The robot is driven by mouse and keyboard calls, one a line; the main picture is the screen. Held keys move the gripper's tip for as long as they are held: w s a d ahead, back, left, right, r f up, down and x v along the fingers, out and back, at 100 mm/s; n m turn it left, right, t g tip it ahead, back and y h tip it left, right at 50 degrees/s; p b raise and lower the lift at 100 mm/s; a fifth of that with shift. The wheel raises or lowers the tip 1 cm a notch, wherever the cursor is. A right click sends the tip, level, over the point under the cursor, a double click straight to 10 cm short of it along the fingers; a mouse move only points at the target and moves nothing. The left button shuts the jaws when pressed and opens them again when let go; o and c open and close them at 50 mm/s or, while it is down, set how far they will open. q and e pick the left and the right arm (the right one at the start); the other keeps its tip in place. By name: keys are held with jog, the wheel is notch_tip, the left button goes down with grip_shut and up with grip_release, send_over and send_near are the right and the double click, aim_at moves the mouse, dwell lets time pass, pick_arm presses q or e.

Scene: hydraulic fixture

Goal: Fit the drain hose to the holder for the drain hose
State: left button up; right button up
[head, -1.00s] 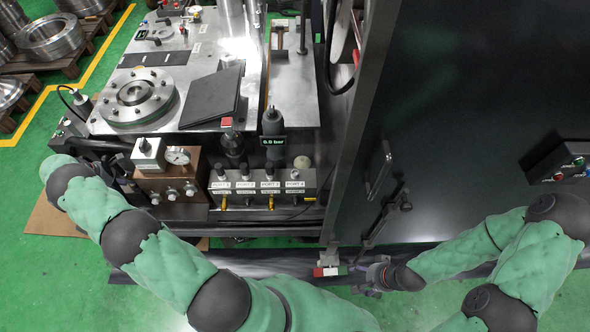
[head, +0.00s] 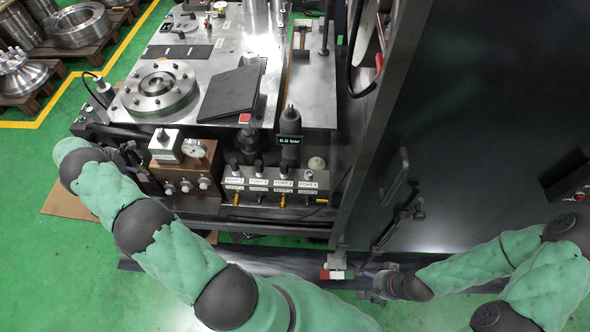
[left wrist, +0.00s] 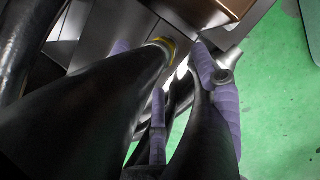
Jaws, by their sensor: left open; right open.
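In the left wrist view a thick black hose-like body (left wrist: 85,105) runs from the lower left up to a yellow ring (left wrist: 163,47). It looks like the drain hose, but I cannot be sure. My left gripper (left wrist: 182,82) has purple-padded fingers, spread apart and open, close beside the ringed end. I cannot tell whether they touch it. In the head view my left gripper (head: 128,155) is mostly hidden behind my arm, left of the brown gauge block. My right gripper (head: 372,286) is open and low, near the cabinet's bottom edge. I cannot make out the holder for certain.
The brown gauge block (head: 186,174) and port manifold (head: 276,184) stand along the bench front. A dark plate (head: 229,94) lies on the steel top. A tall dark cabinet (head: 470,120) fills the right. Green floor (head: 50,260) is open at the left.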

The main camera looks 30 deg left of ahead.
pick_arm(q)
jog(key=v, duration=0.9)
jog(key=shift+s+r, duration=0.15)
jog(key=shift+r, duration=0.1)
